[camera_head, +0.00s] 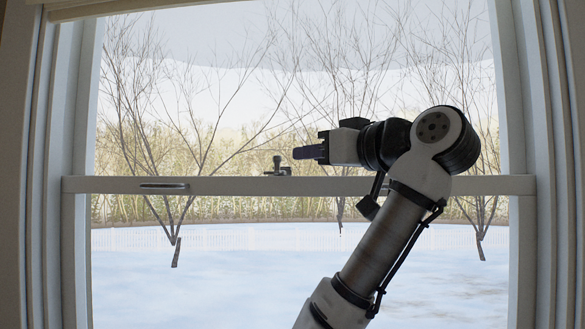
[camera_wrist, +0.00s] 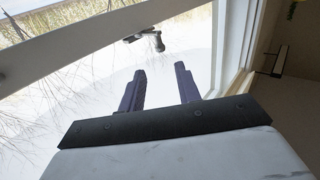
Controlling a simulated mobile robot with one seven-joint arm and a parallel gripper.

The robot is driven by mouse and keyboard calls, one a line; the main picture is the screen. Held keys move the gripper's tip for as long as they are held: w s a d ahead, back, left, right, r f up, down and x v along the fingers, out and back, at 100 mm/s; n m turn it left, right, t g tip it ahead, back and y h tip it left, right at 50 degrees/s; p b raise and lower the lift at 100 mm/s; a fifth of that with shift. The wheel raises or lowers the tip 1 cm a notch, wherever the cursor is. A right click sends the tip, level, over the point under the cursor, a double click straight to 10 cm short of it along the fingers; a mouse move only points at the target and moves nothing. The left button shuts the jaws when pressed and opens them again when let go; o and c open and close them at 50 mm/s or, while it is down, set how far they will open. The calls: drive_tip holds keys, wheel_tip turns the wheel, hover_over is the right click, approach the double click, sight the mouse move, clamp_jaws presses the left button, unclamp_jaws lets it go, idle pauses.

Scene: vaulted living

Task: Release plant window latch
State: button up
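The window latch (camera_head: 277,167) is a small metal piece with an upright knob, on top of the white middle rail (camera_head: 225,186) of the window. The latch also shows in the wrist view (camera_wrist: 146,38), ahead of my fingers. My gripper (camera_head: 297,153) is to the right of the latch in the head view, pointing left, with a small gap between fingertip and latch. In the wrist view my gripper (camera_wrist: 160,75) has its two dark purple fingers spread apart, with nothing between them. The plant is not identifiable in either view.
A flat handle (camera_head: 164,185) sits on the rail to the left. White window frame sides (camera_head: 548,150) stand at both edges. Glass shows snow, a pale fence (camera_head: 240,239) and bare trees outside.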

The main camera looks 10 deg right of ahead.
drive_tip(key=shift+b+v, duration=0.65)
drive_tip(key=shift+v, duration=0.95)
